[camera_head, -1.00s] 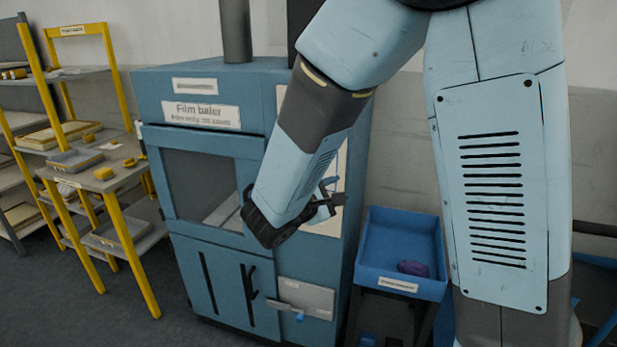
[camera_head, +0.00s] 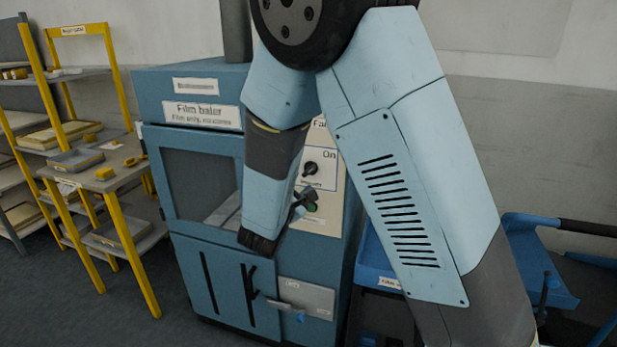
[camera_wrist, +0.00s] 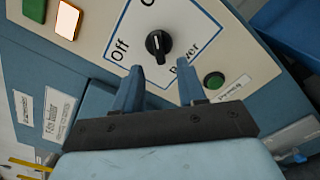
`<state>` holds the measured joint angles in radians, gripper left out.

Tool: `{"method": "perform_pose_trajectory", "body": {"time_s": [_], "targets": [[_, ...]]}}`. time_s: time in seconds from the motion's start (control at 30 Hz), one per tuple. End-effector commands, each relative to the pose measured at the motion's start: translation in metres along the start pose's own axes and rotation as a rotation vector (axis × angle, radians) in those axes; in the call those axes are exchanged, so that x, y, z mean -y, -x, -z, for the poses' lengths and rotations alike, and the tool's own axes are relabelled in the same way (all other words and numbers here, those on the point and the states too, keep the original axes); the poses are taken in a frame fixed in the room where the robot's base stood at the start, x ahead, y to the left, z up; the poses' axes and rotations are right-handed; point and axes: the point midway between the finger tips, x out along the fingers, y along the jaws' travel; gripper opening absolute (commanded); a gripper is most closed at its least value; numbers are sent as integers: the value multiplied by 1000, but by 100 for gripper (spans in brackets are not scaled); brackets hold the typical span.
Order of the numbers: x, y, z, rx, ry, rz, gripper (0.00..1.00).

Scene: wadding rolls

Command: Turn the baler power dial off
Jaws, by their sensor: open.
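The baler power dial (camera_wrist: 158,44) is a black knob on a white, blue-framed plate. Its white mark points roughly to the top of the wrist view, towards a cut-off label starting with "O"; "Off" is printed to its left and "Power" below. In the head view the dial (camera_head: 310,168) shows beside "On" on the blue film baler (camera_head: 200,240). My gripper (camera_wrist: 160,82) is open and empty, its blue fingers pointing at the plate with the dial just beyond and between their tips. The gripper (camera_head: 304,203) appears below the dial in the head view.
A green button (camera_wrist: 213,81) lies close to the right finger. An orange lit button (camera_wrist: 67,20) and another green button (camera_wrist: 35,9) are at upper left. A blue bin (camera_head: 374,262) stands right of the baler, partly hidden by my arm. Yellow-framed shelving (camera_head: 110,220) is at left.

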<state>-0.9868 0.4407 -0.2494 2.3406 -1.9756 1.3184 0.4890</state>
Motion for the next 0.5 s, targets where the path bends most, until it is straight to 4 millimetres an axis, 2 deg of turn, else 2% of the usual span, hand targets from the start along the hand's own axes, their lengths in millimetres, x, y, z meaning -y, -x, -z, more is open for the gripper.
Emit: {"method": "perform_pose_trajectory", "body": {"time_s": [0.2,0.5], "targets": [[0,-35,0,2,-1,1,40],[0,-57,-1,1,-2,1,40]]}}
